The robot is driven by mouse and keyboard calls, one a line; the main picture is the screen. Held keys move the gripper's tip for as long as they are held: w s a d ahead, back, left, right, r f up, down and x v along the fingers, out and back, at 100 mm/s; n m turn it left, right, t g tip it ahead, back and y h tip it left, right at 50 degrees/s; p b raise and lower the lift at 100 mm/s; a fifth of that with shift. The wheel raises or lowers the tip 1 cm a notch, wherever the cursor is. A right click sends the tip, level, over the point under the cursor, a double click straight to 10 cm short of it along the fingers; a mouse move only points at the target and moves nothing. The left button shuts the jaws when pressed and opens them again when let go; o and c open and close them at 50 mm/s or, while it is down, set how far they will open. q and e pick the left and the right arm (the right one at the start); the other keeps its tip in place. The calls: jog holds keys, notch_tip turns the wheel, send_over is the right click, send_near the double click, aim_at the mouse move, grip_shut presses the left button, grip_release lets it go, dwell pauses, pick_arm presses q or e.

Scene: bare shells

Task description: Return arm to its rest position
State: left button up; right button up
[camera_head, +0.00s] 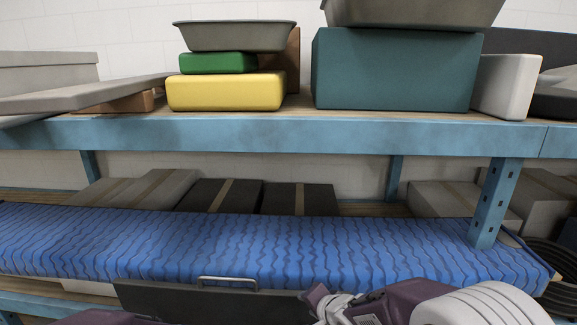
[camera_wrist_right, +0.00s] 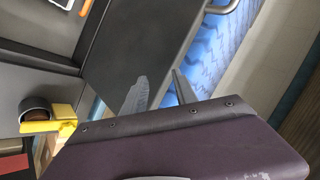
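My right arm (camera_head: 440,305) comes in at the bottom right of the head view, with purple and white links. In the right wrist view, the two fingers of my right gripper (camera_wrist_right: 158,88) stand apart beyond the purple housing, with nothing held between them. They are in front of a dark grey panel, and I cannot tell whether they touch it. Only a purple part, likely of my left arm (camera_head: 100,317), shows at the bottom left of the head view. My left gripper is out of view.
A dark panel with a metal handle (camera_head: 228,281) stands close in front. Behind it is a shelf with a blue wavy mat (camera_head: 230,245). The blue upper shelf beam (camera_head: 260,134) carries a yellow box (camera_head: 225,92), a green box (camera_head: 218,63) and a teal box (camera_head: 395,70). A blue post (camera_head: 497,205) stands at right.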

jog(key=s+d+f+n+g+h, duration=0.2)
jog(key=s+d+f+n+g, duration=0.15)
jog(key=s+d, duration=0.45)
jog(key=s+d+f+n+g+h, duration=0.25)
jog(key=s+d+n, duration=0.3)
jog(key=s, duration=0.45)
jog(key=shift+g+y, duration=0.55)
jog(key=shift+g, duration=0.25)
jog(key=f+b, duration=0.6)
jog(key=s+f+b, duration=0.1)
jog(key=f+b, duration=0.5)
jog(key=s+f+b, duration=0.1)
jog(key=f+b, duration=0.4)
jog(key=f, duration=0.1)
jog(key=shift+s+a+f+b, duration=0.1)
jog(key=shift+a+f+b, duration=0.1)
jog(key=shift+b, duration=0.2)
jog(key=shift+r, duration=0.15)
jog(key=shift+s, duration=0.1)
